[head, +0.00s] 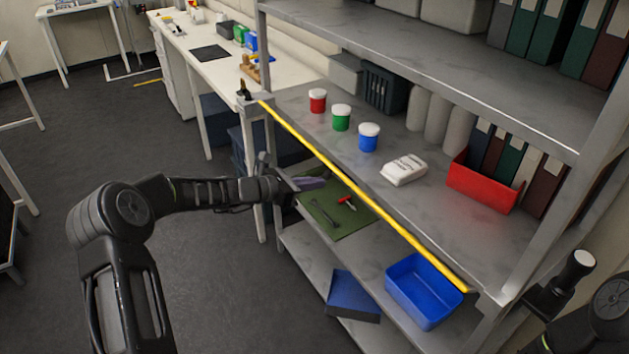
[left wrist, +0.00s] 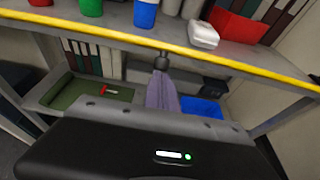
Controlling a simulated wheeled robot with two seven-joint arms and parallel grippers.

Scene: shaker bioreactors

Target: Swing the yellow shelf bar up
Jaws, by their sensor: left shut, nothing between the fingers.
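The yellow shelf bar (head: 372,203) lies low along the front edge of the middle shelf, from a bracket on the near-left post to the right post. In the left wrist view the yellow bar (left wrist: 115,35) crosses the upper part of the picture. My left gripper (head: 320,182) is shut and empty, below the bar near its left half, pointing in towards the shelf unit. In the left wrist view its fingertips (left wrist: 162,64) show just below the bar; I cannot tell whether they touch it.
Behind the bar stand red (head: 317,100), green (head: 341,117) and blue (head: 369,137) jars, a white packet (head: 403,170) and a red holder (head: 485,184). The lower shelf holds a green mat (head: 350,216) with tools and a blue bin (head: 424,291). Floor at left is clear.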

